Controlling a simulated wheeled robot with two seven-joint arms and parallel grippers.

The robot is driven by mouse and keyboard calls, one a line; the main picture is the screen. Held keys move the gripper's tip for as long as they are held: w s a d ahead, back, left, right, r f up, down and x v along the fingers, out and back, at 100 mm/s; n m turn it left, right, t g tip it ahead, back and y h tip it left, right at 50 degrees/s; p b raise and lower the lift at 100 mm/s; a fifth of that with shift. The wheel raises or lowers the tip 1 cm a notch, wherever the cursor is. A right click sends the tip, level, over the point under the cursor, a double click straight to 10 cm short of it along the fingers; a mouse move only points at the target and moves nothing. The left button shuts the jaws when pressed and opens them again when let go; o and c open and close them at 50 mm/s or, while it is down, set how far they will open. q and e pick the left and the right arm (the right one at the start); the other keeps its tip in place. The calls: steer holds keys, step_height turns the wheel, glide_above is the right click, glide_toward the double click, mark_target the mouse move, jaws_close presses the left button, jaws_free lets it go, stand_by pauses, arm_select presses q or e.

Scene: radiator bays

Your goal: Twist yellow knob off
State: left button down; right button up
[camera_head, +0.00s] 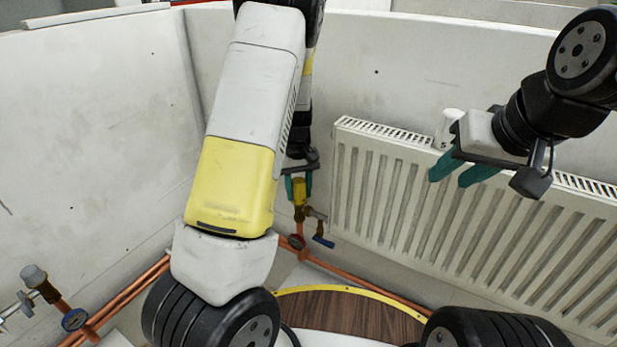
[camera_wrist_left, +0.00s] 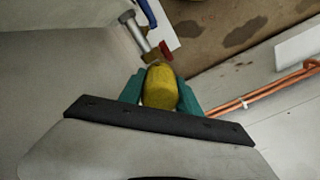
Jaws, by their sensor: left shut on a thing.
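The yellow knob (camera_head: 299,188) sits on top of a brass valve beside the radiator's left end. It also shows in the left wrist view (camera_wrist_left: 160,87), between the teal fingers. My left gripper (camera_head: 298,187) reaches down from above and is shut on the yellow knob, one finger on each side. It also shows in the left wrist view (camera_wrist_left: 161,90). My right gripper (camera_head: 459,172) is held in front of the radiator's top edge, with its two teal fingers apart and nothing between them.
The white radiator (camera_head: 400,200) fills the right side. Copper pipes (camera_head: 370,289) run along the wall base.

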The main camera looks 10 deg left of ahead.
mark_target(298, 180)
arm_select(q)
steer(key=shift+r, duration=0.25)
steer(key=shift+r, duration=0.4)
stand_by(0.3)
steer(key=shift+r, duration=2.5)
